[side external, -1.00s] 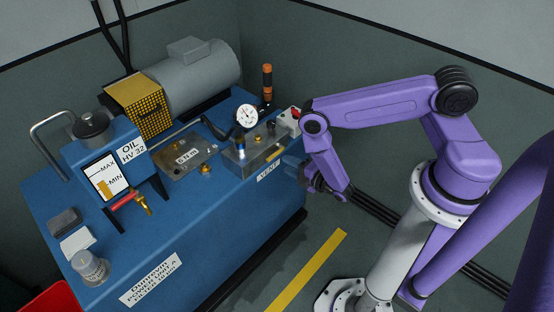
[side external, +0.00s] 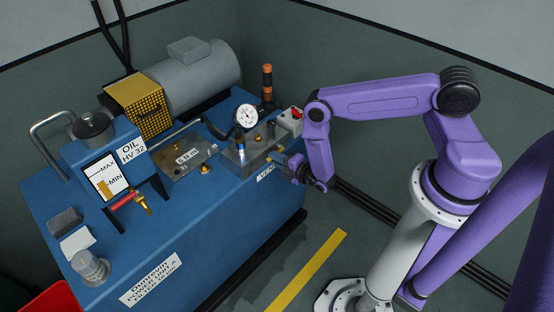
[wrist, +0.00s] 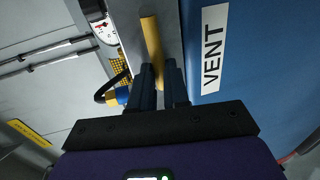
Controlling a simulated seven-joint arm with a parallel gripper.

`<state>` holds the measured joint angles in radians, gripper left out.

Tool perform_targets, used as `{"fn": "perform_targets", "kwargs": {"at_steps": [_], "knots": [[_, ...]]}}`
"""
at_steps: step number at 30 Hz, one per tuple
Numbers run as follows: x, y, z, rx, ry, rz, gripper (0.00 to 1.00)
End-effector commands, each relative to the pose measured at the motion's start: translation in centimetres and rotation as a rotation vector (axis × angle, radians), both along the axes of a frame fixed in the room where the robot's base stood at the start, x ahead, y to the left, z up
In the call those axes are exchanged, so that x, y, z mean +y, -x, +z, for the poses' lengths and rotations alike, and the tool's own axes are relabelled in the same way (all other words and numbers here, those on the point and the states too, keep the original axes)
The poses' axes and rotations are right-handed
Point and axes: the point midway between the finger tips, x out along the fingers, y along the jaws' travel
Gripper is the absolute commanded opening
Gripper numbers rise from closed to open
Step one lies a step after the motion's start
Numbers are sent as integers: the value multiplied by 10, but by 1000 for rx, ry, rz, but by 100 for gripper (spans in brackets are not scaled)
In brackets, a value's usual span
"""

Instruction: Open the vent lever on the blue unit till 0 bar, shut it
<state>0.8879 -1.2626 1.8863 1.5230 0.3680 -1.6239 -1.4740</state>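The yellow vent lever (wrist: 151,38) sticks out from a grey metal block (side external: 248,157) on the blue unit (side external: 225,205), beside the white VENT label (wrist: 213,48). My gripper (wrist: 161,70) has its two dark fingers close on either side of the lever's end, with little or no gap showing. In the side view my gripper (side external: 284,163) is at the unit's right edge, partly covering the VENT label. A round white pressure gauge (side external: 246,117) stands behind the block; it also shows in the wrist view (wrist: 105,30). Its reading is too small to tell.
A grey box with a red button (side external: 291,119) is close behind my gripper. The floor in front is clear.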

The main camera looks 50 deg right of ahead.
Motion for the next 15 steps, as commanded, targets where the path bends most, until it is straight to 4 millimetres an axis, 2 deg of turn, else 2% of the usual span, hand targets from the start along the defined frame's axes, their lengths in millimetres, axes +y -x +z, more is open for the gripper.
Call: {"fn": "perform_targets", "kwargs": {"at_steps": [8, 15], "knots": [[0, 0, 1, 0, -12, 1, 0], [-1, 0, 6, 0, -106, 0, 0]]}}
